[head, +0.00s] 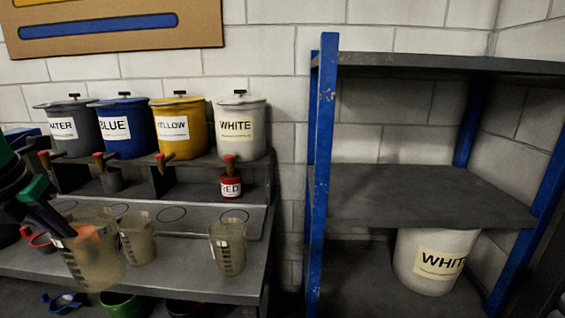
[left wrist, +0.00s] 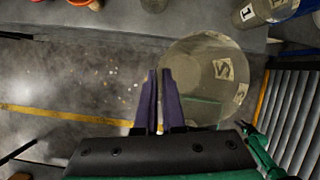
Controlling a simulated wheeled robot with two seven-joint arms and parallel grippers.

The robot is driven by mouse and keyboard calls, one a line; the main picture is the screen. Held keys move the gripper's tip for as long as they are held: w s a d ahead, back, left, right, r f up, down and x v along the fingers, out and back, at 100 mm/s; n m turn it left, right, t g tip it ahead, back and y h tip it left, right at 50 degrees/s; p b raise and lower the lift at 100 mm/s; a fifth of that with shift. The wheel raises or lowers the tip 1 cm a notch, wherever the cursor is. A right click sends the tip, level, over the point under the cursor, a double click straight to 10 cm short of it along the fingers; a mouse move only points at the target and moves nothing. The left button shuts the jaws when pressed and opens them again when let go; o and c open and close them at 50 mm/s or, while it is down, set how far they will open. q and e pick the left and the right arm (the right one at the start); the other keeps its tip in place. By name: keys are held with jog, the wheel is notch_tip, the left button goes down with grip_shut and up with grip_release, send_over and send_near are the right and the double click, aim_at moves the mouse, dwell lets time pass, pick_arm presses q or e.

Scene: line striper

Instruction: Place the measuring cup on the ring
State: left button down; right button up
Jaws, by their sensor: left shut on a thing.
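My left gripper (head: 60,232) comes in from the left and is shut on a large translucent beige measuring cup (head: 95,262), held at its upper edge. In the left wrist view the dark purple fingers (left wrist: 158,100) are close together, with the cup (left wrist: 212,75) at their right; the exact grip point is unclear. Dark outlined rings lie on the grey bench behind the cups: one (head: 172,213) is clear, another (head: 118,209) is partly hidden, and a third (head: 235,215) is behind a cup.
Two other measuring cups stand on the bench, one close beside the held cup (head: 138,240) and one further right (head: 228,250). Labelled dispensers, including a yellow one (head: 181,128), stand above with taps. A blue-posted shelf (head: 420,195) is at the right.

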pick_arm(q)
notch_tip(320, 180, down, 13)
jog(key=s+m+h, duration=0.2)
jog(key=s+m, duration=0.1)
jog(key=m, duration=0.4)
jog(key=d+f+m+g+h, duration=0.2)
jog(key=d+f+m, duration=0.3)
jog(key=f, duration=0.2)
jog(key=s+d+f+m+g+y, duration=0.1)
jog(key=d+f+m, duration=0.4)
jog(key=d+m, duration=0.5)
jog(key=s+d+f+m+g+y, duration=0.1)
jog(key=d+f+m+g+y, duration=0.2)
jog(key=d+f+m+g, duration=0.3)
jog(key=d+m, duration=0.5)
jog(key=m, duration=0.6)
jog(key=shift+s, duration=0.2)
jog(key=shift+f, duration=0.15)
